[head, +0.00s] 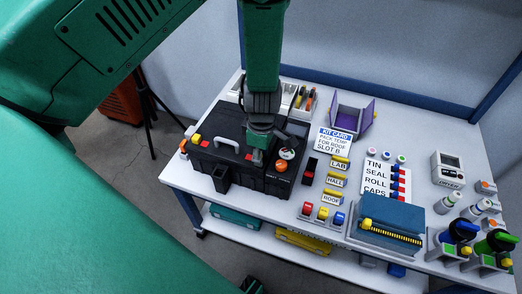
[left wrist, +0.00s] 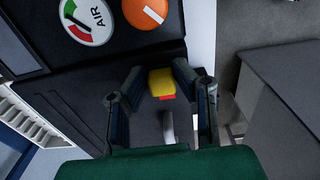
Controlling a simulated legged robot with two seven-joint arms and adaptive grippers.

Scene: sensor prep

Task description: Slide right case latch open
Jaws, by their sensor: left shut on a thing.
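The black case (head: 228,172) sits at the left end of the white table, with a pale handle (head: 227,143) on top. One latch (head: 197,139) with yellow and red parts shows left of the handle. My left gripper (head: 258,150) points down onto the case top, right of the handle. In the left wrist view, the fingers of my left gripper (left wrist: 158,78) are shut on the yellow tab of the right latch (left wrist: 162,82), with red just below it. In the head view my gripper hides most of this latch. My right gripper is not in view.
A round AIR gauge (head: 287,154) and an orange knob (head: 281,166) stand on the case close to my left gripper's right. A kit card (head: 334,141), label blocks (head: 335,180) and a blue box (head: 390,216) are farther right. A tray of tools (head: 304,102) stands behind.

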